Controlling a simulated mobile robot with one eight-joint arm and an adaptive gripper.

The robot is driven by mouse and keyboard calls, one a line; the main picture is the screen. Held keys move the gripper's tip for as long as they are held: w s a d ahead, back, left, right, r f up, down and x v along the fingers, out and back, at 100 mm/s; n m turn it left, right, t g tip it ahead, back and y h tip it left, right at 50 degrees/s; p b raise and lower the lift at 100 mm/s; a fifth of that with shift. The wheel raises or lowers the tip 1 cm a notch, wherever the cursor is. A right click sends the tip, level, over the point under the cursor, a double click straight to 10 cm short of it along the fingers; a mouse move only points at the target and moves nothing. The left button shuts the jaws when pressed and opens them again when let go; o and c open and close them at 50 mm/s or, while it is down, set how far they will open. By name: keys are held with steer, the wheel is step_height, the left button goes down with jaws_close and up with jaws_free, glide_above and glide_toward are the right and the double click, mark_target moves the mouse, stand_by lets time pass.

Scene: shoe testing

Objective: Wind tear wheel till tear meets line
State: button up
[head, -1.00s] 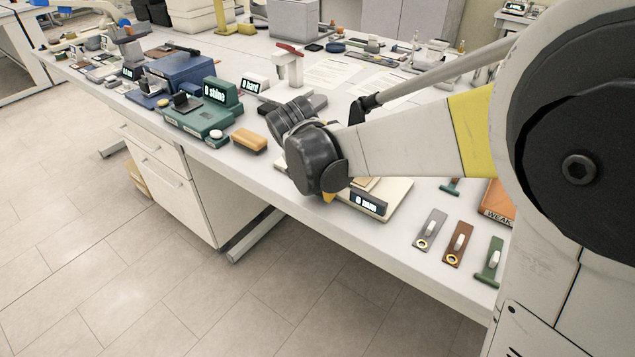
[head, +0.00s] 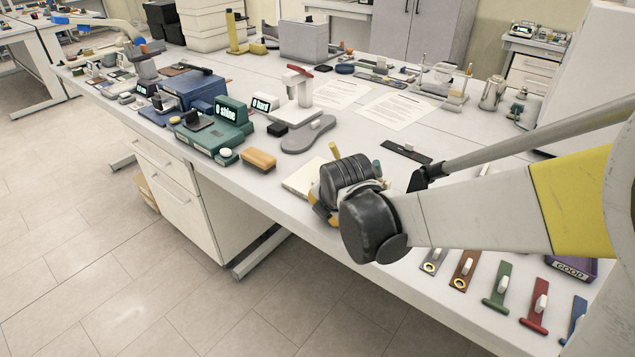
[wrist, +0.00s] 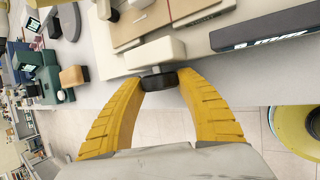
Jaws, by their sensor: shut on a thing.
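The tear tester is a cream block with tan plates, and its pale base (head: 299,184) shows partly beside my wrist in the head view. In the wrist view its cream body (wrist: 152,55) stands above my gripper, with a black display (wrist: 268,26) whose reading I cannot make out surely. The tear wheel (wrist: 160,81) is a small black wheel on the tester's near side. My gripper (wrist: 160,88) has its two yellow fingers closed on either side of the wheel. In the head view my dark wrist hides most of the tester. The tear and the line cannot be told apart here.
A tan brush-like block (head: 259,158), a green "0 shine" device (head: 213,133) and a grey and white "0 hard" press (head: 298,105) stand to the left. Coloured strips with white handles, one of them green (head: 501,285), lie right. A purple "GOOD" box (head: 575,268) is behind them.

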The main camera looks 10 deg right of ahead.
steer(key=o, duration=1.1)
steer(key=shift+o, duration=0.4)
